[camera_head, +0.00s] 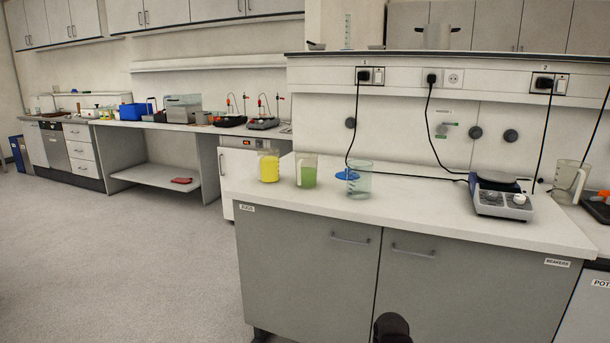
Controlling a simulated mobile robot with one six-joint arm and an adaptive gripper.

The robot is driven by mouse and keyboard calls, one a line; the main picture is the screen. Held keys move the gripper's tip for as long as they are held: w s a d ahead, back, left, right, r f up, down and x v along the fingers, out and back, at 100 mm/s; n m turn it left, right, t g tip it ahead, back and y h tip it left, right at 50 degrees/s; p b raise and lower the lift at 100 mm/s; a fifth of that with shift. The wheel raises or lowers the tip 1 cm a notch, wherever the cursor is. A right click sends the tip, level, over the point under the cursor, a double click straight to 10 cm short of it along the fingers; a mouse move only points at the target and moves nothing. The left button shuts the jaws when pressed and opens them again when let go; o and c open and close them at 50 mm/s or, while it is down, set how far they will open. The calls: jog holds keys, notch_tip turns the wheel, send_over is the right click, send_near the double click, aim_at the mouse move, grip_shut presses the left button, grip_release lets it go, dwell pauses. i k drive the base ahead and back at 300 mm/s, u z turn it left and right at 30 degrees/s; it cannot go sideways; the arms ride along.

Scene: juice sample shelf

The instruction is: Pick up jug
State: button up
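A clear, empty-looking jug (566,180) with a handle stands at the right end of the white counter, near the wall. Three other vessels stand toward the left end: one with yellow contents (268,168), one with green contents (308,174) and a clear one (360,184). From here I cannot tell whether these three are jugs or beakers. A black rounded part, which may belong to my arm, shows at the bottom edge. The fingers of my gripper do not show.
A hotplate stirrer (502,200) stands left of the clear jug, with black cables behind it. A blue disc (347,174) lies by the clear vessel. The counter (430,213) is bare between that vessel and the hotplate. Open floor (150,255) lies to the left.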

aim_at(306, 162)
jog(key=u, duration=0.05)
jog(key=i, duration=1)
jog(key=z, duration=0.05)
